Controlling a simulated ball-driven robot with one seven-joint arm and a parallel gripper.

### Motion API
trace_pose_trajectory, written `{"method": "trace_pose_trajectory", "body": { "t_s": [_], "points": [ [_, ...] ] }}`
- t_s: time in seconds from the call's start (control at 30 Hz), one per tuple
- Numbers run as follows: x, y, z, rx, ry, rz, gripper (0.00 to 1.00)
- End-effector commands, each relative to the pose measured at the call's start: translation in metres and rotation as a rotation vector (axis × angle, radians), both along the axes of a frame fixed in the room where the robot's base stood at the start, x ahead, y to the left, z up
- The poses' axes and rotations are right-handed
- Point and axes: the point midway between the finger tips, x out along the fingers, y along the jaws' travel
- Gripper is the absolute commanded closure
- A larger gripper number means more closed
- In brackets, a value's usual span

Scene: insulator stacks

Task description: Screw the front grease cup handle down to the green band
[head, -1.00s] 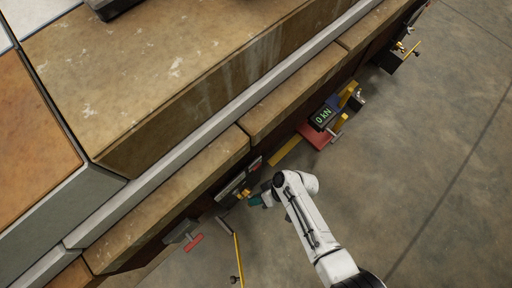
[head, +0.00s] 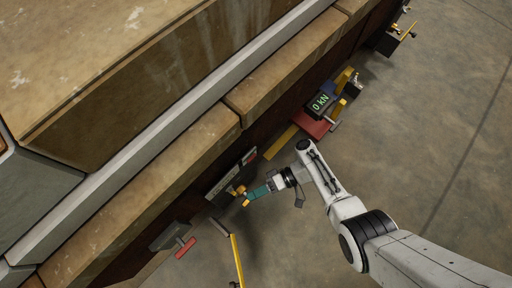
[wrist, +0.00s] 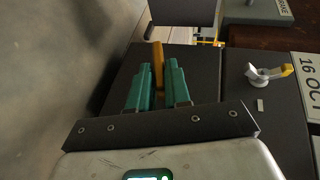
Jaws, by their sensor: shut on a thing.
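My gripper (head: 247,196) has teal fingers and reaches the dark side of the long bench-like structure from the right. In the wrist view my gripper (wrist: 157,88) is shut on a yellow handle (wrist: 157,62), which stands up between the fingertips. This looks like the grease cup handle; the yellow handle also shows at the fingertips in the head view (head: 245,203). The cup body is hidden behind the fingers and the dark block. I see no green band in either view.
A white lever with a yellow tip (wrist: 268,74) sits right of my fingers, beside a "16 OCT" plate (wrist: 306,80). A red T-handle (head: 186,247), a yellow rod (head: 237,258) and a "0 kN" display (head: 320,102) are nearby.

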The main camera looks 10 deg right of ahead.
Motion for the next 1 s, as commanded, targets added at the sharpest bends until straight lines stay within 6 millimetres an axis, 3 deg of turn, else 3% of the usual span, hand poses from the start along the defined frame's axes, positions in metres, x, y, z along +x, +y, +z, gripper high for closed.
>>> {"method": "trace_pose_trajectory", "body": {
  "t_s": [0.6, 0.63, 0.7, 0.87, 1.0],
  "points": [
    [-0.0043, 0.0002, -0.0026, 0.023, 0.024, 0.006, 1.00],
    [-0.0044, 0.0003, -0.0027, 0.023, 0.024, 0.006, 0.82],
    [-0.0043, 0.0004, -0.0026, 0.023, 0.024, 0.006, 0.75],
    [-0.0028, 0.0002, -0.0020, 0.023, 0.021, 0.004, 0.61],
    [-0.0021, 0.0000, -0.0016, 0.023, 0.020, 0.003, 0.61]
  ]
}}
